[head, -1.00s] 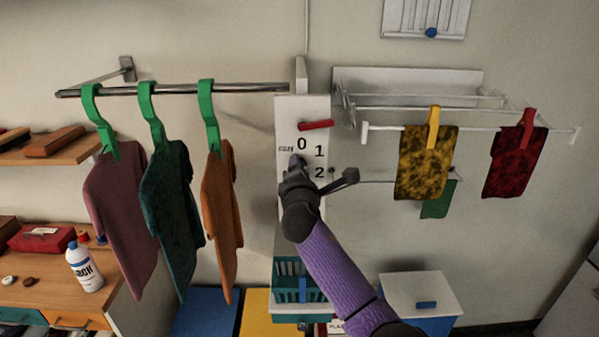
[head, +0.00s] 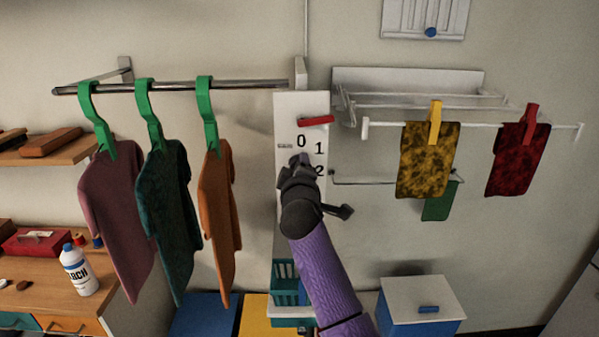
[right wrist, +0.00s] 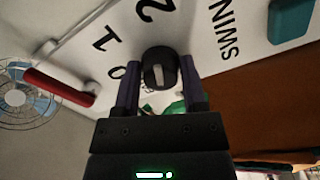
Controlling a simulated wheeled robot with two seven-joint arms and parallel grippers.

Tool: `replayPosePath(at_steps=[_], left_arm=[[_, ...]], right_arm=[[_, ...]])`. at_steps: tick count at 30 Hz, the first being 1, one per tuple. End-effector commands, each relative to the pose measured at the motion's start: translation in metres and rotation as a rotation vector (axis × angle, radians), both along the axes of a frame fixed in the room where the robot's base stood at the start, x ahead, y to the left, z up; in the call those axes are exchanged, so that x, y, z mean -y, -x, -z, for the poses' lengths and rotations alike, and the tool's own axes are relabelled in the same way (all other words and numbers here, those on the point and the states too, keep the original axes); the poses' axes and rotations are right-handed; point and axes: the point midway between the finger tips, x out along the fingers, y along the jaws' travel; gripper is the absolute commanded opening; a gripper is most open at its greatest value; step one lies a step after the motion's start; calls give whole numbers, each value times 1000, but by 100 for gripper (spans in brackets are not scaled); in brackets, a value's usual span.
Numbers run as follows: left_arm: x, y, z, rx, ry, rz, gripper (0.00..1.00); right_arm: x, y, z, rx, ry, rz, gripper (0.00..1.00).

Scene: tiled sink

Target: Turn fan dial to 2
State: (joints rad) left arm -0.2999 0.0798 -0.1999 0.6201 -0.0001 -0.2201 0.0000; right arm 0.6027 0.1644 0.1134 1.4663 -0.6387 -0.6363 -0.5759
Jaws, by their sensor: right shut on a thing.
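The white fan panel (head: 288,108) carries the printed numbers 0, 1 and 2. Its round black dial (right wrist: 158,66) has a short pale mark on its face. In the right wrist view, my right gripper (right wrist: 159,76) has one finger on each side of the dial and is shut on it. Which number the dial points to I cannot tell. In the head view, my right gripper (head: 300,165) covers the dial and partly covers the 2. My left gripper is not in view.
A red lever (head: 316,120) sticks out above the 0. A teal basket (head: 285,285) is below the panel. Shirts hang on a rail (head: 240,85) to the left, cloths on a white rack (head: 395,125) to the right. A fan (right wrist: 25,95) shows in the right wrist view.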

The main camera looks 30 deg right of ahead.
Motion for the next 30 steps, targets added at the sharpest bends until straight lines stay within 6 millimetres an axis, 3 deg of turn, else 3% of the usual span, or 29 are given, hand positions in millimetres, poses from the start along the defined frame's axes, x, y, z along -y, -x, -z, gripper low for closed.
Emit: replayPosePath(at_steps=[10, 27, 28, 30], left_arm=[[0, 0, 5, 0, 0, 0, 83], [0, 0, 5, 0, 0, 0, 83], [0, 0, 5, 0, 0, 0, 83], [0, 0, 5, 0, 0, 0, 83]], right_arm=[[0, 0, 2, 66, -115, 1, 0], [0, 0, 2, 80, -137, 1, 0], [0, 0, 2, 79, -138, 0, 58], [0, 0, 2, 80, -137, 1, 73]])
